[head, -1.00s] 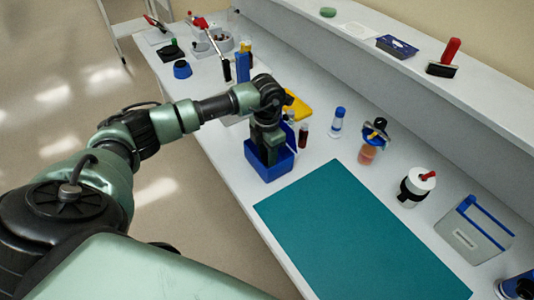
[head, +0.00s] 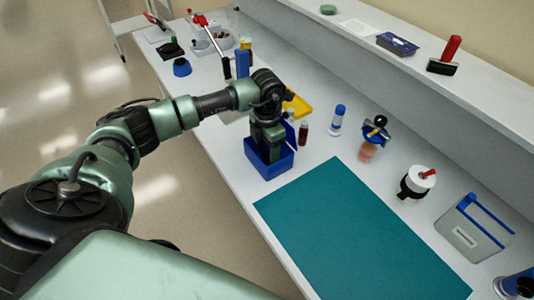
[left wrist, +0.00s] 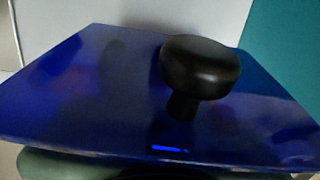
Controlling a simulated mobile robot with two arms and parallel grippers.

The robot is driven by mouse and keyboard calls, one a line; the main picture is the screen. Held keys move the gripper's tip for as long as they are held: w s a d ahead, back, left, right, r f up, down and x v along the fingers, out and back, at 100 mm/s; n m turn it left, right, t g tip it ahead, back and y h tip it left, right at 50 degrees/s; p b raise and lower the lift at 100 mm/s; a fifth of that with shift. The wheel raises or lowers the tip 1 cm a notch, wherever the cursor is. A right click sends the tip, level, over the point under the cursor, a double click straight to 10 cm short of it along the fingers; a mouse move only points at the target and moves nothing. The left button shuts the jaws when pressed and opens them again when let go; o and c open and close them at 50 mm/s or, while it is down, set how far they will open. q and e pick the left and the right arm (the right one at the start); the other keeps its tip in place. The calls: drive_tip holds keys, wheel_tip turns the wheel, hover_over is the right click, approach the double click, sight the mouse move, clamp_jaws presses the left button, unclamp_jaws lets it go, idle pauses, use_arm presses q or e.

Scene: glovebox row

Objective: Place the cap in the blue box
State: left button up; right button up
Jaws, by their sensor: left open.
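The blue box (head: 275,171) is an open-topped box on the white bench, just past the far left corner of the teal mat. My left gripper (head: 268,155) points down into it, its tips hidden by the box walls. The jaws are open. In the left wrist view the blue box (left wrist: 75,100) fills most of the picture. A black mushroom-shaped piece with a wide round head and a short stem, probably the cap (left wrist: 200,65), shows over the box interior. I cannot tell whether it touches the floor of the box. My right gripper is not in view.
The teal mat (head: 350,235) is bare. Right of the box stand a dark vial (head: 303,133), a blue-and-white bottle (head: 337,120) and a black-and-white jar (head: 416,183). A yellow item (head: 298,106) lies behind my gripper. A raised shelf (head: 400,65) runs along the back.

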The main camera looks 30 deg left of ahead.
sight(267, 157)
use_arm(q)
wheel_tip(267, 157, up, 11)
drive_tip(key=b, duration=0.2)
drive_tip(key=shift+b, duration=0.35)
idle(0.8)
